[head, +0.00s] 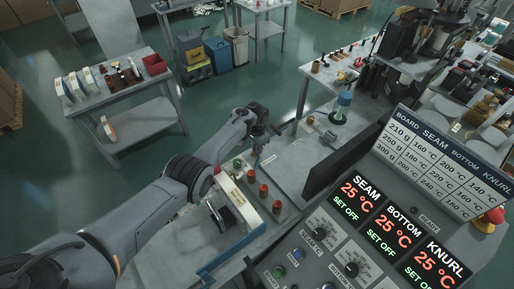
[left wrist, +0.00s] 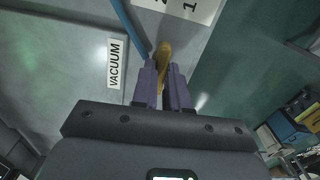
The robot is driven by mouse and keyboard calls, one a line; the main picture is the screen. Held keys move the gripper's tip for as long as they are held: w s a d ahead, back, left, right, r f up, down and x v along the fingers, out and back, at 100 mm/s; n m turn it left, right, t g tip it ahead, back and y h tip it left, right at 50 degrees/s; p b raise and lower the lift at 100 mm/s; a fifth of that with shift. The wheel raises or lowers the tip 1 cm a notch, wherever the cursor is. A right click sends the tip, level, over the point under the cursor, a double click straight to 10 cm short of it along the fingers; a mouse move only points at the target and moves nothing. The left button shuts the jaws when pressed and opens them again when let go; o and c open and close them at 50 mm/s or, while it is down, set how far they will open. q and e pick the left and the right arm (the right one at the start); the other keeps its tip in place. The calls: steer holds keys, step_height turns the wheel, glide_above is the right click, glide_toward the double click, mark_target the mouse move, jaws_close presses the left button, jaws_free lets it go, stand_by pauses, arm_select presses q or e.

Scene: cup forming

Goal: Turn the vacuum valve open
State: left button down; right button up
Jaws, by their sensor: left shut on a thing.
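The vacuum valve's yellow handle (left wrist: 164,52) shows in the left wrist view, beside a white label reading VACUUM (left wrist: 115,64) and a blue pipe (left wrist: 131,33). My left gripper (left wrist: 163,78) has its two purple fingers closed around the handle's near end. In the head view my left gripper (head: 258,148) reaches down at the far edge of the machine table, and the valve is too small or hidden to make out there. My right gripper is not in view.
A control panel (head: 345,235) with SEAM, BOTTOM and KNURL displays stands at the front right. Red and green buttons (head: 250,176) line a box near my left arm. A side table (head: 125,92) with small boxes stands at the left. Green floor between is clear.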

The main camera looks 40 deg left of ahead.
arm_select(q)
steer(key=shift+m, duration=0.4)
steer(key=c, duration=1.1)
jaws_free()
steer(key=shift+c, duration=0.2)
steer(key=shift+r+p, duration=0.35)
steer(key=shift+r, duration=0.3)
step_height(320, 180, up, 10)
steer(key=p, duration=0.2)
steer(key=shift+f, duration=0.25)
